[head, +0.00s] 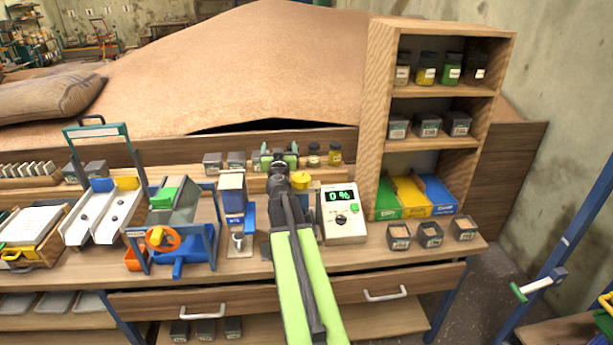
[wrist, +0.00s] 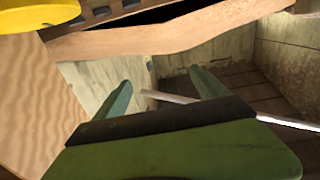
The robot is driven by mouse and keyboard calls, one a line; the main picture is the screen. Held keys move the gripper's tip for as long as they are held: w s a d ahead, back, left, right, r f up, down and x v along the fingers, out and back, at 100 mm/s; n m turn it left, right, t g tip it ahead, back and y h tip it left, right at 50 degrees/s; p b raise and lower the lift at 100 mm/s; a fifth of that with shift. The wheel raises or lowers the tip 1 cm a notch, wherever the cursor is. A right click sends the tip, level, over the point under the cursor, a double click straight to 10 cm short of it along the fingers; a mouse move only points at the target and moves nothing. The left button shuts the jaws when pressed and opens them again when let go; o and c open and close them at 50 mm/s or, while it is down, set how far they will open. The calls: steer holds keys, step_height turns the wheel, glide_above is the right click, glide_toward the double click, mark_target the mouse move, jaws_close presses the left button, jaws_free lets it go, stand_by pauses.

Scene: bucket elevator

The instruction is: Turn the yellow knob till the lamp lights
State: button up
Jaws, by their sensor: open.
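A round yellow knob (head: 302,181) shows in the head view just right of my arm, which hides part of it and its base. A large yellow rounded shape (wrist: 38,15) is cut off at the top left of the wrist view; I cannot tell whether it is the same knob. My gripper (head: 279,154) is open, its green fingers spread, beyond the knob and a little left of it. In the wrist view its fingers (wrist: 162,88) are apart with nothing held between them. I cannot make out a lit lamp.
A white meter box (head: 344,216) reading "0 %" stands right of my arm. A blue-and-white device (head: 234,200) and a blue-framed machine with an orange wheel (head: 162,239) stand left. A wooden shelf (head: 378,120) rises at right. The bench's front edge has drawers.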

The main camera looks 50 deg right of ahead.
steer(key=w+a+f+n+t+y+b, duration=0.2)
steer(key=w+a+n+t+y, duration=0.2)
steer(key=a+n+y, duration=0.3)
steer(key=n+g+y+b, duration=0.1)
steer(key=n+y+b, duration=0.5)
steer(key=y, duration=0.7)
glide_toward(301, 177)
steer(key=shift+n, duration=0.5)
steer(key=w+a, duration=0.1)
steer(key=a, duration=0.2)
steer(key=w+a+r, duration=0.1)
steer(key=a, duration=0.2)
steer(key=w+a+r, duration=0.1)
steer(key=a, duration=0.2)
steer(key=shift+a+r+p, duration=0.1)
steer(key=shift+a+p, duration=0.2)
steer(key=shift+a, duration=0.05)
steer(key=s+d+f+m+t+h+b, duration=0.1)
steer(key=s+d+f+m+h+b, duration=0.15)
steer(key=s+d, duration=0.8)
steer(key=x, duration=1.7)
steer(key=shift+w, duration=0.1)
steer(key=shift+c, duration=0.3)
steer(key=c, duration=1.3)
steer(key=shift+h, duration=0.35)
